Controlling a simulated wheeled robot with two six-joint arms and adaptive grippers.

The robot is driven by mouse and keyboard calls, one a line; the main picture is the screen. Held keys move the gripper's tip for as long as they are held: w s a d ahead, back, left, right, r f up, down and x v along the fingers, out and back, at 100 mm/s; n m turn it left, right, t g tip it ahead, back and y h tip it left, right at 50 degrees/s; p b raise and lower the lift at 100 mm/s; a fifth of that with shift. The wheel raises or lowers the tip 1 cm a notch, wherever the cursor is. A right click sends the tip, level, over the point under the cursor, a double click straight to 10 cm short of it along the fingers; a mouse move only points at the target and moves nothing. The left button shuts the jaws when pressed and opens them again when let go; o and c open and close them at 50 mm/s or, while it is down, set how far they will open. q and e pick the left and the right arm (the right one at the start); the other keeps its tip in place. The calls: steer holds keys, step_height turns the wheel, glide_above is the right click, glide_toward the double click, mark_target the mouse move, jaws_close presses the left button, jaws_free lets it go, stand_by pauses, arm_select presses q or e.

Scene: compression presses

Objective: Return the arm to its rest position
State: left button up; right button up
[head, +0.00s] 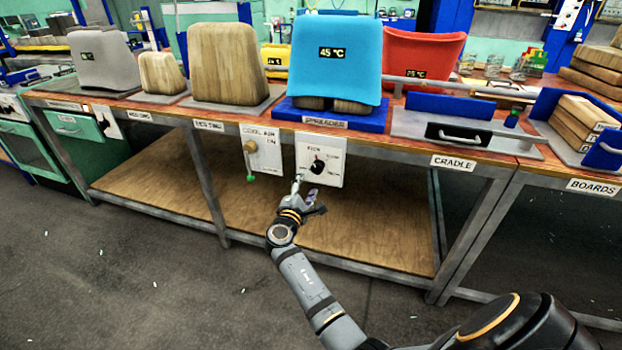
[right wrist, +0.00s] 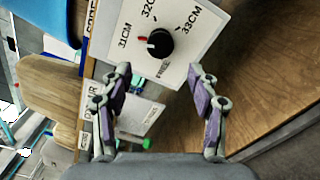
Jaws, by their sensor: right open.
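My right gripper (head: 309,194) is in front of the workbench, just below and apart from the white dial panel (head: 331,153). Its two fingers are spread with nothing between them, as the right wrist view (right wrist: 160,78) also shows. Ahead of them in that view is the black dial knob (right wrist: 160,43), clear of both fingers. The knob's red mark faces the 31CM label side; other labels read 33CM and a partly cut 32. My right arm reaches up from the bottom right of the head view. My left gripper is not in view.
The workbench front edge and metal legs are close by, with a wooden lower shelf (head: 150,188) below. A second panel with a lever (head: 260,160) hangs left of the dial. A blue cover (head: 337,55) reading 45 °C stands above.

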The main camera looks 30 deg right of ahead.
steer(key=shift+s+a, duration=0.25)
steer(key=shift+f, duration=0.1)
